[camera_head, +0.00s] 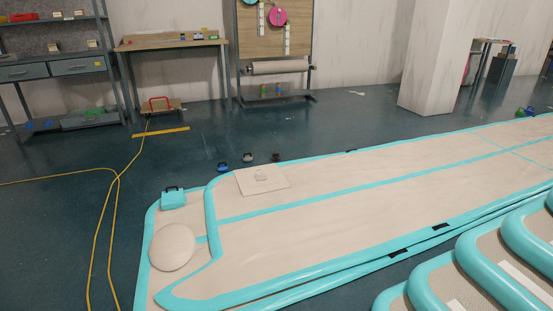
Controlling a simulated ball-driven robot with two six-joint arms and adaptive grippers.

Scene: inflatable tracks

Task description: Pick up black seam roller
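Neither of my grippers is in view. No thing shows clearly enough to be named the black seam roller. Three small items stand in a row on the floor behind the near left end of the inflatable track (340,210): a blue one (223,167), a grey one (248,157) and a dark one (276,157). The dark one is too small to tell whether it is a seam roller.
A teal box (173,200), a round beige pad (172,247) and a square beige panel (262,180) lie at the track's left end. A yellow cable (98,225) crosses the left floor. Shelves, a workbench (172,43) and a pillar (437,60) stand behind. Stacked tracks (430,285) fill the lower right.

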